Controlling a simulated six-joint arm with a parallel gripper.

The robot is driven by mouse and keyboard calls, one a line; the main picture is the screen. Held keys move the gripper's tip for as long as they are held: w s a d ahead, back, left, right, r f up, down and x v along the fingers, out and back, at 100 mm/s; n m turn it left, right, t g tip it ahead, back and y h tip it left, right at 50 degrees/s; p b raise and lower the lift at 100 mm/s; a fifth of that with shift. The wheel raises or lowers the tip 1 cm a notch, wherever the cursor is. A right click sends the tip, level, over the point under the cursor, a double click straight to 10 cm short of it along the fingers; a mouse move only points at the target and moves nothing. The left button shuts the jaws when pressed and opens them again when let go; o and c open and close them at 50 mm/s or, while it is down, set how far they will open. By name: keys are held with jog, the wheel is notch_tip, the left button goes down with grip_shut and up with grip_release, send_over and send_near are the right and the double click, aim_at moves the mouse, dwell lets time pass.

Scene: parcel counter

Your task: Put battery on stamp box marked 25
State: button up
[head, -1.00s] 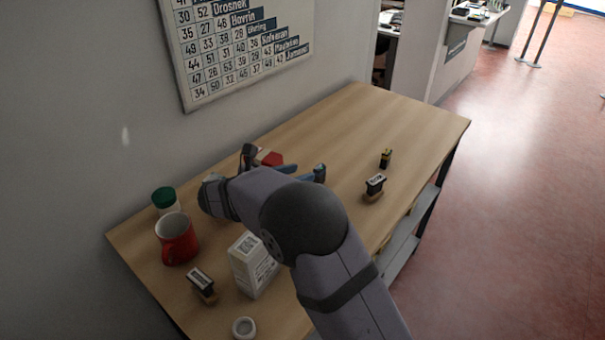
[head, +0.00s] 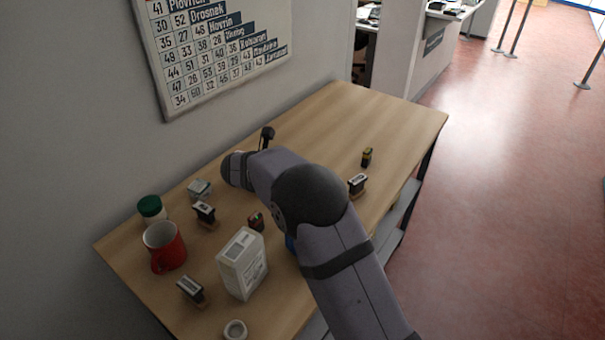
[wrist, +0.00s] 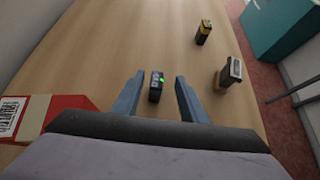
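A small black battery with a gold top (head: 367,156) stands on the table's right part; it also shows in the wrist view (wrist: 203,32). A stamp box (head: 357,183) with a black body and pale label stands near it, also seen in the wrist view (wrist: 230,72). Two more stamp boxes stand at the left (head: 204,210) and front left (head: 190,290). Their markings are too small to read. My gripper (wrist: 157,97) is open, its blue fingers either side of a small black block with a green spot (wrist: 156,86). My arm hides the fingers in the head view.
A white carton (head: 241,262), red mug (head: 166,247), green-lidded jar (head: 151,208) and white ring (head: 235,330) crowd the left end. A small dark-red item (head: 256,221) lies behind the carton. A red-and-white box (wrist: 45,114) is left of my gripper. The table's far end is clear.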

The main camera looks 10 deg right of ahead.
jog(key=shift+a+p+x, duration=0.2)
jog(key=shift+p+x, duration=1.05)
jog(key=shift+x, duration=2.4)
jog(key=shift+f, duration=0.15)
grip_shut()
